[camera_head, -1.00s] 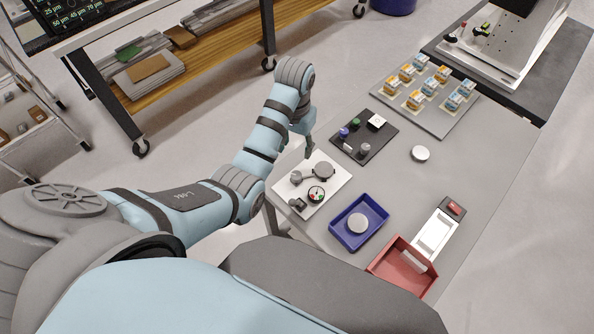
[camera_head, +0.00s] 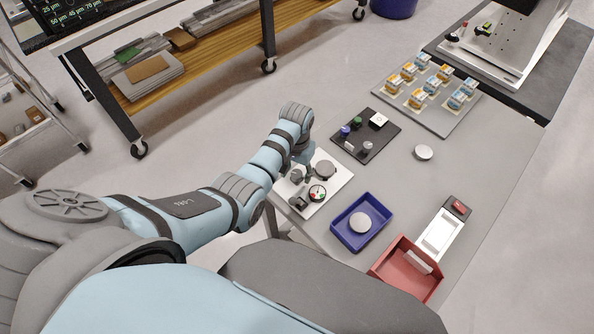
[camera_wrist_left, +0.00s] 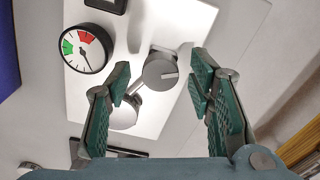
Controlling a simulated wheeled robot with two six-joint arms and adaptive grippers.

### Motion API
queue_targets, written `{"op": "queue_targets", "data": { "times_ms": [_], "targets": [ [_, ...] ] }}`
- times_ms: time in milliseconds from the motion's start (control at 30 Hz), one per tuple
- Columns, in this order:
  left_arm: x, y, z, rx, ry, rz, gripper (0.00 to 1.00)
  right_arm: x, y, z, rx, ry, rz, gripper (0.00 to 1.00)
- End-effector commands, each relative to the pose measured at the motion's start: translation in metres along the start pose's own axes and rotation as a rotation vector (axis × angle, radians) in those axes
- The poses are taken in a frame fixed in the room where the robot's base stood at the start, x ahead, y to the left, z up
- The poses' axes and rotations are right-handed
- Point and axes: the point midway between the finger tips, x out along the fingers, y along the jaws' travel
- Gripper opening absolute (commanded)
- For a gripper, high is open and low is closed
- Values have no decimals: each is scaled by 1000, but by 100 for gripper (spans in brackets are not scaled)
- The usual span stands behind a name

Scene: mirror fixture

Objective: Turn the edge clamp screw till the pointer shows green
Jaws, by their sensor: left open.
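The white fixture plate (camera_head: 335,183) lies at the left edge of the grey table. On it are a round dial (camera_head: 318,193), a grey disc (camera_head: 325,170) and a grey screw knob (camera_head: 296,176). In the left wrist view the dial (camera_wrist_left: 86,48) has green and red sectors; its dark needle seems to point at the white part, outside the green. My left gripper (camera_wrist_left: 160,78) is open, with one finger on each side of the screw knob (camera_wrist_left: 160,68), apart from it. My left gripper (camera_head: 308,173) is small in the head view. My right gripper is out of view.
A dark block (camera_head: 299,203) sits on the plate near the dial. A black tray (camera_head: 372,150) with knobs stands behind it, and a blue tray (camera_head: 340,232) and red bin (camera_head: 395,285) stand nearer.

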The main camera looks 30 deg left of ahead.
Motion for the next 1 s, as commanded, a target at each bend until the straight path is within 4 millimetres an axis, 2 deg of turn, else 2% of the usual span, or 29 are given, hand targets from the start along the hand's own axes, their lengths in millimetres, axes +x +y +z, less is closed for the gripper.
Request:
{"op": "queue_targets", "data": {
  "times_ms": [33,67,333,667,1000],
  "targets": [
    [0,0,0,0,0,0,48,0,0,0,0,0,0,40],
    [0,0,0,0,0,0,43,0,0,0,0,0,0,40],
    [-1,0,0,0,0,0,0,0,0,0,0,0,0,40],
    [-2,0,0,41,0,-1,0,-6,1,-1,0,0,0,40],
    [-4,0,0,250,-3,0,0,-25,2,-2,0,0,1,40]
  ]
}}
